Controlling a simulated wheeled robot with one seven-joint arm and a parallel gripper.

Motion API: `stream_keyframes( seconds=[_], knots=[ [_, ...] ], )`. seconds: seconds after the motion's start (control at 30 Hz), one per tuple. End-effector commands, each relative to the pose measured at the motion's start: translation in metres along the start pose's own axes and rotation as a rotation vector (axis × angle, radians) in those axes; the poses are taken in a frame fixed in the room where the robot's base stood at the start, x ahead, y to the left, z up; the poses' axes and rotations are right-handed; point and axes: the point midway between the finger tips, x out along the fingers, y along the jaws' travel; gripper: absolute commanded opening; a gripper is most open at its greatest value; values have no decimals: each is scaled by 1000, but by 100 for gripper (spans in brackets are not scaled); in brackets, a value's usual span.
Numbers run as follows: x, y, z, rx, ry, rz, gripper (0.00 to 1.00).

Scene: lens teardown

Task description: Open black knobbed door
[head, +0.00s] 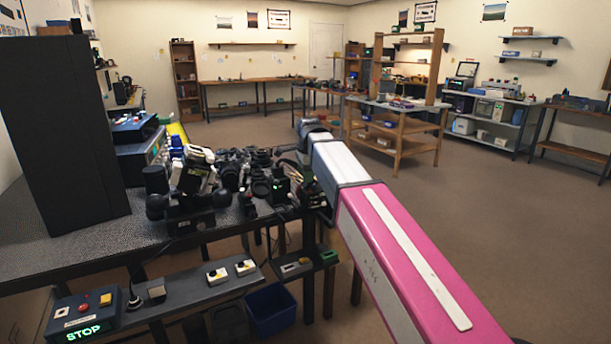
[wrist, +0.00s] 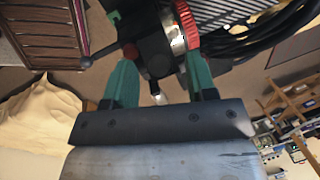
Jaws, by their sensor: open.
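I cannot make out a black knobbed door for certain in either view. A tall plain black panel or box (head: 62,130) stands on the left of the bench in the head view; no knob shows on it. My gripper is open, with two green fingers (wrist: 160,82) apart in the wrist view. Just beyond and between them is a dark device (wrist: 154,52) with a red ring and silver part. A thin lever with a dark ball knob (wrist: 87,62) juts out to its left. I cannot tell whether the fingers touch the device. In the head view my arm hides most of the gripper.
The dark bench (head: 60,245) holds cameras and lenses (head: 235,170) crowded by my gripper. A lower shelf carries a control box with a lit STOP sign (head: 85,331). Black cables (wrist: 265,35) lie at the wrist view's upper right. Open floor (head: 500,220) lies to the right.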

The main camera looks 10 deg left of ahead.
Motion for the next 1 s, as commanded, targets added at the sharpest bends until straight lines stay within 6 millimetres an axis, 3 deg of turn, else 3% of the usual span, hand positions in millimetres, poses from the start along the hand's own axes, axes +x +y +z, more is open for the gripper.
stream_keyframes(
  seconds=[0.4,0.43,0.53,0.77,1.0],
  knots=[
    [8,0,0,0,0,0,52],
    [8,0,0,0,0,0,48],
    [8,0,0,0,0,0,16],
    [8,1,2,-5,20,-2,15],
    [10,5,15,-39,190,-33,15]
  ],
)
